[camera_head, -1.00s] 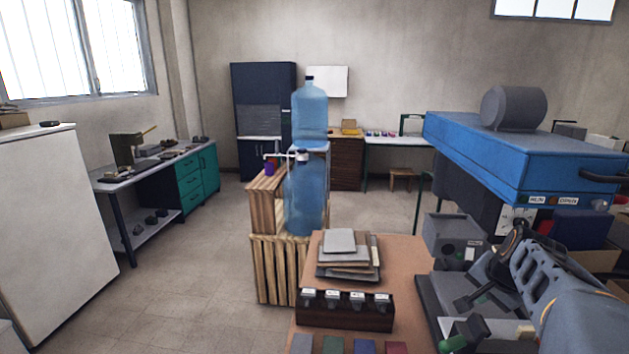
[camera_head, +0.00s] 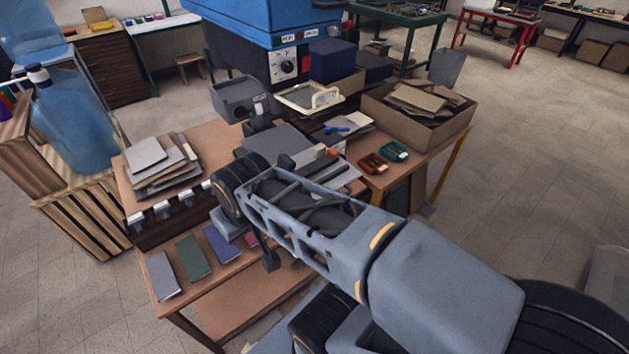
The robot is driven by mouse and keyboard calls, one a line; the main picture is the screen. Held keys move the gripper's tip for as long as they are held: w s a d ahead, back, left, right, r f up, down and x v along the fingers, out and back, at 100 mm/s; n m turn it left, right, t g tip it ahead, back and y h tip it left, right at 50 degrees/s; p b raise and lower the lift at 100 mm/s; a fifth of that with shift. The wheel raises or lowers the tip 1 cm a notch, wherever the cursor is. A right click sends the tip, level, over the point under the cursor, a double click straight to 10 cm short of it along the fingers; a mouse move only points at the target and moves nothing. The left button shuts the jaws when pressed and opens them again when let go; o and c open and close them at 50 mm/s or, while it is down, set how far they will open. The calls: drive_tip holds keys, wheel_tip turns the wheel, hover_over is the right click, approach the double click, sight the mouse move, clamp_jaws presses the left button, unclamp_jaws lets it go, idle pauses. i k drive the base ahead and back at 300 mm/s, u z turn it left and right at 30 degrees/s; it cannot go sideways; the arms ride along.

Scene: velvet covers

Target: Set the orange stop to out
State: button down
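A grey bench device (camera_head: 345,172) lies on the wooden bench just behind my arm. Small coloured parts stand on it, among them an orange-tan one (camera_head: 320,151) and a red one beside it. I cannot tell for certain that the orange-tan part is the orange stop, nor its setting. My arm crosses in front and hides the device's near side. My gripper is mostly hidden behind my arm; a dark part (camera_head: 269,258) that may belong to it shows below the elbow, over the front of the bench. I see nothing clearly held.
The bench (camera_head: 200,297) also bears stacked plates (camera_head: 160,165), a dark rack with white tabs (camera_head: 165,218), coloured booklets (camera_head: 194,257), a grey box (camera_head: 238,98) and a cardboard box (camera_head: 425,123). A blue machine (camera_head: 265,20) stands behind.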

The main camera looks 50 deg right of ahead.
sight(332, 152)
drive_tip(key=k, duration=0.45)
drive_tip(key=z, duration=0.55)
drive_tip(key=i, duration=0.4)
drive_tip(key=z, duration=0.7)
